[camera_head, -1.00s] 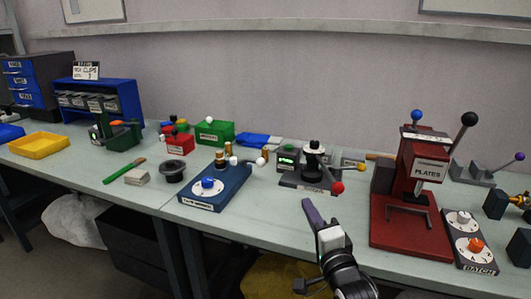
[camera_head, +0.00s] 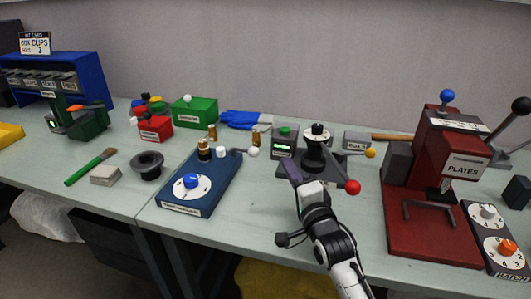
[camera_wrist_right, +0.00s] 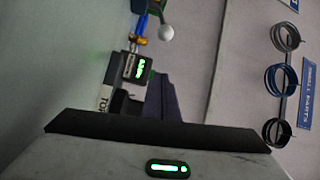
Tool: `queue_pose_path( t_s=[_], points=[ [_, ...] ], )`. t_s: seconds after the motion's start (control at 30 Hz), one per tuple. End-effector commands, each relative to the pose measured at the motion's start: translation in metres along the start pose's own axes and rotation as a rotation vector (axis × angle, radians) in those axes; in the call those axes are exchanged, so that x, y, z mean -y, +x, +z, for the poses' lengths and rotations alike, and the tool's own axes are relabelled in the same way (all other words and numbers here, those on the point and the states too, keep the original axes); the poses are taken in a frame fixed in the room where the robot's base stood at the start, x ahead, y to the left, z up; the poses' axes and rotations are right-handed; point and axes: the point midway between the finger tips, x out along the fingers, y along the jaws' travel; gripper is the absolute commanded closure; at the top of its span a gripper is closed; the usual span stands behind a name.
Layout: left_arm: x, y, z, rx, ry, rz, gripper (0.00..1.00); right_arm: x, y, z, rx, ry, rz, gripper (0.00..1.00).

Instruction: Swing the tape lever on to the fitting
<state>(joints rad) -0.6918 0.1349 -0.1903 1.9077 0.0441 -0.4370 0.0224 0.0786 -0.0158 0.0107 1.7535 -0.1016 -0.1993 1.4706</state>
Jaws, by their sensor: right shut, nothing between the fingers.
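The blue box (camera_head: 215,188) with a dial stands mid-bench. It carries a brass fitting (camera_head: 204,151) and a crank-like lever with a white ball (camera_head: 253,152) at its back right. I cannot tell for sure that this is the tape lever. The white ball (camera_wrist_right: 167,33) and a brass part (camera_wrist_right: 140,39) also show in the right wrist view. My right gripper (camera_head: 289,170) is shut and empty, right of the blue box and in front of the green-lit display (camera_head: 283,147). Its dark fingers (camera_wrist_right: 161,98) show in the wrist view. My left gripper is not in view.
A black stand (camera_head: 315,158) with a red-ball lever (camera_head: 353,187) is close right of my gripper. The red press (camera_head: 430,190) stands farther right. A black cup (camera_head: 147,165) is left of the blue box. The bench front between box and press is clear.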

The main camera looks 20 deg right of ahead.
Motion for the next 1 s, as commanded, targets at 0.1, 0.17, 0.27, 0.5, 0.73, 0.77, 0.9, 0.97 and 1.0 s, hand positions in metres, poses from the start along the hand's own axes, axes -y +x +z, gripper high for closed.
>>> queue_pose_path(
  t_s=[0.1,0.17,0.27,0.5,0.73,0.77,0.9,0.97,1.0],
  points=[
    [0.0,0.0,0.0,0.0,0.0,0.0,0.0,0.002,0.017,0.0,0.0,-0.001,-0.002,1.0],
    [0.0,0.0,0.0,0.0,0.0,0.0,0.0,0.002,0.029,0.0,0.0,-0.002,-0.002,1.0],
    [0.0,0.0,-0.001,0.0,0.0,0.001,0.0,0.003,0.051,-0.001,-0.001,-0.003,-0.004,1.0],
    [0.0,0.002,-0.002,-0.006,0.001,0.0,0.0,0.002,0.097,-0.001,0.0,-0.001,-0.002,1.0],
    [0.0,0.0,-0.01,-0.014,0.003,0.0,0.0,0.001,0.084,0.031,0.001,0.003,-0.001,1.0],
    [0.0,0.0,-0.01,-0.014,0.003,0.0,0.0,0.001,0.083,0.033,0.001,0.002,-0.001,1.0],
    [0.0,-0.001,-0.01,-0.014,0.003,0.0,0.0,0.001,0.081,0.037,0.0,0.0,-0.001,1.0],
    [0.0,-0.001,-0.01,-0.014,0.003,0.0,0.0,0.001,0.081,0.038,0.0,0.0,-0.001,1.0],
    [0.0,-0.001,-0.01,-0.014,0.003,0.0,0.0,0.001,0.081,0.038,0.0,0.0,-0.001,1.0]
  ],
)
